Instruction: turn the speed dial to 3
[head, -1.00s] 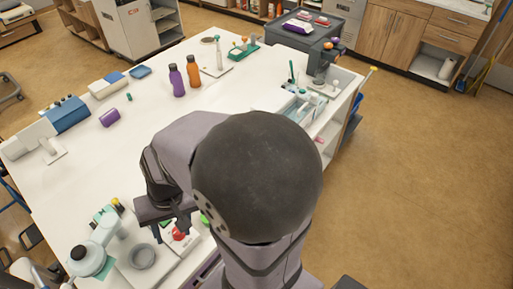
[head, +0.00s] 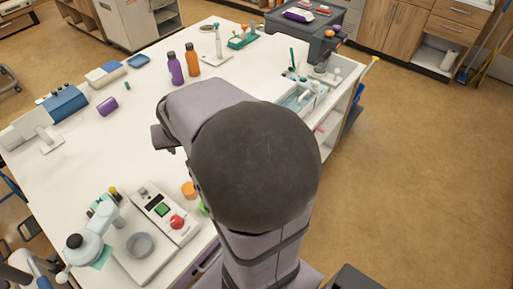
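A bench machine with a pale base (head: 160,255) stands at the near left of the white table in the head view. Its control panel (head: 151,206) carries a green button (head: 162,210), a red button (head: 177,222) and a small knob-like part (head: 142,191) at the far end. This may be the speed dial; its marks and setting are too small to read. My gripper (head: 160,138) shows only as a dark edge beyond the panel, apart from it. My arm hides the rest, so I cannot see its fingers.
An orange cylinder (head: 189,190) stands just right of the panel. A pale stand-like device (head: 88,250) is at the left of the base. Purple (head: 175,68) and orange (head: 192,60) bottles stand farther back.

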